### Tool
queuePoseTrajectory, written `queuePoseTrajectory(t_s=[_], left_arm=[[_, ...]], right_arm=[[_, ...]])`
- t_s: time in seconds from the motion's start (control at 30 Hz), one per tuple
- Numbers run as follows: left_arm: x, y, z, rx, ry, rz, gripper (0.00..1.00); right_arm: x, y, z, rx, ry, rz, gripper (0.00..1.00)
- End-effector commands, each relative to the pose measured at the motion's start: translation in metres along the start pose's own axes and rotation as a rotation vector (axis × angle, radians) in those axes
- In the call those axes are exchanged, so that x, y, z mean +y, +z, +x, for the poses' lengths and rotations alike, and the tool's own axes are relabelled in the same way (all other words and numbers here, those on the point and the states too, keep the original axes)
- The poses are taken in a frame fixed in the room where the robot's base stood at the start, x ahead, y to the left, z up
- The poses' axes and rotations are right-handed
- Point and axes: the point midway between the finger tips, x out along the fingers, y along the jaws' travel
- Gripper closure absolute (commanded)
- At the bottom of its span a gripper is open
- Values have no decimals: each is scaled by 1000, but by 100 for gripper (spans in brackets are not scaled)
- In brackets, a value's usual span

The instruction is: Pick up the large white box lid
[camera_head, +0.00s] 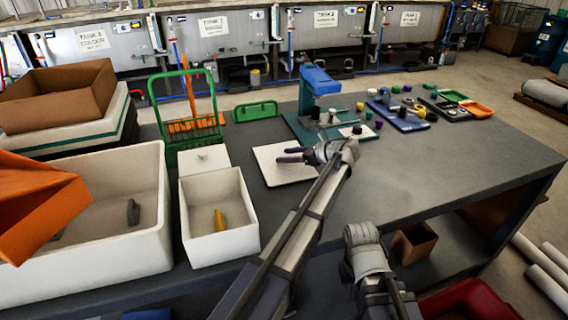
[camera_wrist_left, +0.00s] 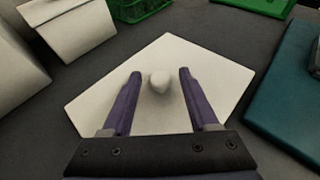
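The large white box lid (camera_head: 268,172) lies flat on the grey table, a pale slab. In the left wrist view the lid (camera_wrist_left: 205,70) shows a round white knob (camera_wrist_left: 158,82) on top. My left gripper (camera_head: 284,155) is over the lid with its purple fingers apart. In the left wrist view the left gripper (camera_wrist_left: 157,88) has the knob in its gap, with space on both sides. I cannot tell how high the fingertips are above the lid. The fingers of my right arm do not show; only its wrist and links appear at the lower right.
An open white box (camera_head: 250,232) with a yellow item (camera_head: 220,220) stands left of the lid; a smaller knobbed white panel (camera_head: 205,160) is at its back. A green basket (camera_head: 198,130) stands behind. A teal-based blue press (camera_head: 319,85) is to the right.

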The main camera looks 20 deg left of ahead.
Motion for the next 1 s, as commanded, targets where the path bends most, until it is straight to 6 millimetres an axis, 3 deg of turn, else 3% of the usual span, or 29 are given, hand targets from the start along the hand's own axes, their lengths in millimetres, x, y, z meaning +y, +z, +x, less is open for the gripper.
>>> queuePoseTrajectory(t_s=[0.07, 0.5, 1.0], left_arm=[[0, 0, 0, 0, 0, 0, 50], [0, 0, 0, 0, 0, 0, 100], [0, 0, 0, 0, 0, 0, 100]], right_arm=[[0, 0, 0, 0, 0, 0, 100], [0, 0, 0, 0, 0, 0, 100], [0, 0, 0, 0, 0, 0, 100]])
